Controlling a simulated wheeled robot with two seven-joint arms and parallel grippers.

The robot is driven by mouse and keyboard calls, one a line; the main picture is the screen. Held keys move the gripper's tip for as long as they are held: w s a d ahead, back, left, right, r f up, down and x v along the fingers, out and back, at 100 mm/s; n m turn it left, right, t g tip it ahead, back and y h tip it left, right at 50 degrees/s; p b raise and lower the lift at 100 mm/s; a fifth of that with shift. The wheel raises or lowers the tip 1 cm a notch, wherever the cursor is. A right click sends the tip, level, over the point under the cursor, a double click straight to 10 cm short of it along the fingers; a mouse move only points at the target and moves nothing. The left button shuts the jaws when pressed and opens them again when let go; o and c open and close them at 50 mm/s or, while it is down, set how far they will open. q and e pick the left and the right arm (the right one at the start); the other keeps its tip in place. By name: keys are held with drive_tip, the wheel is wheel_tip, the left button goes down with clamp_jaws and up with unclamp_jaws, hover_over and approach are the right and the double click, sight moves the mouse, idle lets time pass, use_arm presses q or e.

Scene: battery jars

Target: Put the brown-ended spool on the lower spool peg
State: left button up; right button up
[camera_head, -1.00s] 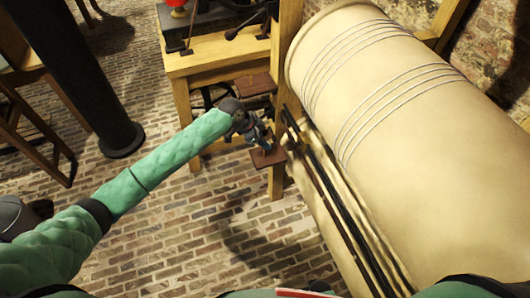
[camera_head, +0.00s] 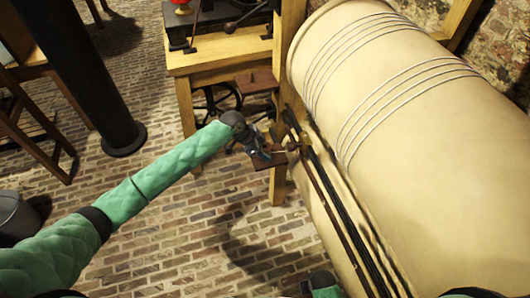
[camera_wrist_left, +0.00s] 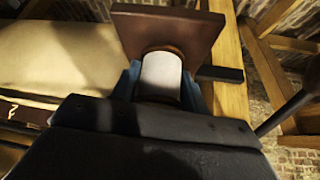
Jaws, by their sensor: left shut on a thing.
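My left gripper (camera_head: 262,150) is shut on the brown-ended spool, beside the wooden post. A square brown end (camera_head: 271,161) of the spool shows just beyond the fingers. In the left wrist view, the blue fingertips (camera_wrist_left: 162,82) close on both sides of its pale core (camera_wrist_left: 161,74), with a brown square end (camera_wrist_left: 170,30) ahead. A dark bar (camera_wrist_left: 221,74) sticks out beside the wooden post; I cannot tell whether it is the lower peg. In the head view the lower peg is not clearly visible, and I cannot tell whether the spool touches it.
The wooden post (camera_head: 278,186) stands left of a large cream cylinder (camera_head: 400,120) with dark rods (camera_head: 335,205) along its side. Another brown plate (camera_head: 258,82) shows higher beside the post. A wooden table (camera_head: 220,57) stands behind. A black column (camera_head: 85,80) is at left. Brick floor is clear between.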

use_arm(q)
drive_tip(key=shift+f, duration=0.15)
use_arm(e)
drive_tip(key=shift+r, duration=0.2)
use_arm(q)
drive_tip(key=o, duration=1)
